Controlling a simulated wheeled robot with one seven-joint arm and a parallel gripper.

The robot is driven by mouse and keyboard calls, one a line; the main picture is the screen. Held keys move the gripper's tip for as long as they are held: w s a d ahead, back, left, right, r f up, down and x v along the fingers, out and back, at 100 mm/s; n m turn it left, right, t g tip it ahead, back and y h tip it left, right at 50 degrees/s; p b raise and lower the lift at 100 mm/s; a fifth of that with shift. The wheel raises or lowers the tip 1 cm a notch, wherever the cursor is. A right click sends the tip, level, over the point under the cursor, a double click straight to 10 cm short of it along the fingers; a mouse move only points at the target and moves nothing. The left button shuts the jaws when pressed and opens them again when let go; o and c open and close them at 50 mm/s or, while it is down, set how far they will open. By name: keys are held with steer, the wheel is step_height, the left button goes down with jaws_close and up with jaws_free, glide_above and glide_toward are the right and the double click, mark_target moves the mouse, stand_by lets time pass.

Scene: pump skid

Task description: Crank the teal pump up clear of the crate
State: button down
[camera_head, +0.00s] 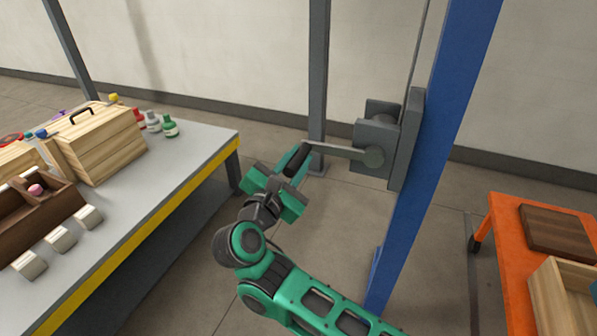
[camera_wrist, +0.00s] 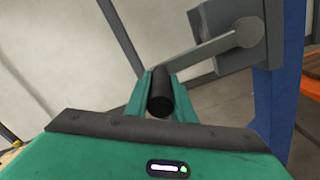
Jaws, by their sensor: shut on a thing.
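The winch (camera_head: 378,130) is a grey box mounted on a blue post (camera_head: 440,130). Its grey crank arm (camera_head: 338,151) reaches left from a round hub and ends in a black handle (camera_head: 299,158). My gripper (camera_head: 295,163) is shut on the black handle. In the wrist view, the handle (camera_wrist: 160,98) lies between the green fingers, with the crank arm (camera_wrist: 205,52) running up to the right. A wooden crate (camera_head: 550,300) stands on the orange table at lower right, cut off by the edge. Only a blue-teal sliver shows there; I cannot tell whether it is the pump.
A grey table (camera_head: 150,215) with a yellow edge stands at left, holding wooden boxes (camera_head: 100,140), bottles (camera_head: 153,123) and white blocks (camera_head: 60,238). A dark board (camera_head: 555,228) lies on the orange table (camera_head: 507,235). A grey post (camera_head: 318,70) stands behind the handle.

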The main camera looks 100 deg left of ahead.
step_height(320, 180, up, 3)
steer(key=shift+f+m, duration=0.15)
steer(key=shift+m, duration=0.65)
steer(key=shift+w+r+m, duration=0.2)
steer(key=shift+r+m, duration=0.1)
steer(key=shift+r, duration=0.1)
steer(key=c, duration=1.5)
jaws_free()
steer(key=shift+w, duration=0.1)
steer(key=shift+c, duration=0.2)
steer(key=shift+f, duration=0.1)
steer(key=shift+d, duration=0.1)
